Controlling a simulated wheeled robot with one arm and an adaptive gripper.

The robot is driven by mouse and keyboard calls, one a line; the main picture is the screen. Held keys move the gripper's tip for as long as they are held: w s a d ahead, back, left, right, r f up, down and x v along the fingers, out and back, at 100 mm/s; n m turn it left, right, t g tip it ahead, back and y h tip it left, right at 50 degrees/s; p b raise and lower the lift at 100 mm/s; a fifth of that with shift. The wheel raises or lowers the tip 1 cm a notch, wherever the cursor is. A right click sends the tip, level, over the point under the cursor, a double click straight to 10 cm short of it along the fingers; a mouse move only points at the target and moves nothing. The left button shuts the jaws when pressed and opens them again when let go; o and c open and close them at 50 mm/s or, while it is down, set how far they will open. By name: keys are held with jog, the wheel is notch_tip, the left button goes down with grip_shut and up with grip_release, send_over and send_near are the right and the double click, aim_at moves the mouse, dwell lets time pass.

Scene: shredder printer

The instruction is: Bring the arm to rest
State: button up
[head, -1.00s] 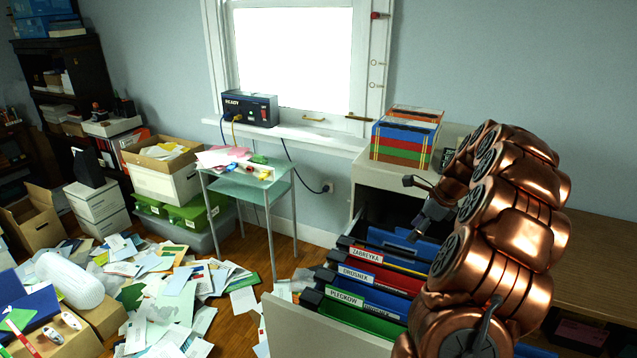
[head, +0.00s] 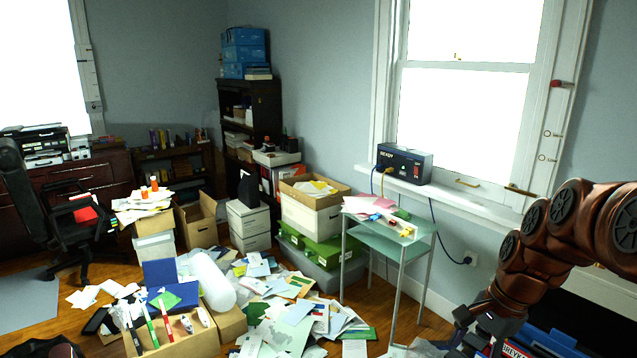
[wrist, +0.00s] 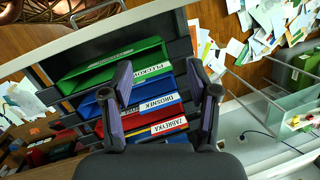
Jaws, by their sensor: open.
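My gripper (wrist: 160,100) shows in the wrist view with its two fingers spread apart and nothing between them. It is above an open file drawer (wrist: 48,72) holding green, blue and red hanging folders with white name labels. The blue folder (wrist: 145,100) lies beneath the gap between the fingers; I cannot tell the height above it. In the head view my copper arm reaches in from the right edge, and my gripper (head: 478,335) is at the lower right, partly cut off by the frame.
A small glass side table (head: 385,240) stands near the window. A box marked READY (head: 404,163) sits on the sill. Papers (head: 295,310) cover much of the floor. Cartons (head: 312,215), a bookcase (head: 252,110) and an office chair (head: 75,215) are further left.

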jog(key=s+a+f+n+g+h, duration=0.1)
jog(key=s+a+n, duration=0.2)
jog(key=s, duration=0.4)
jog(key=s+a+f+n, duration=0.1)
jog(key=s+a+n, duration=0.3)
jog(key=s+n, duration=0.2)
jog(key=s+a+f+n+g+h, duration=0.1)
jog(key=s+a+n, duration=0.2)
jog(key=s, duration=0.7)
jog(key=shift+a+n+g+h, duration=0.3)
jog(key=shift+a+n, duration=0.1)
jog(key=shift+n, duration=0.5)
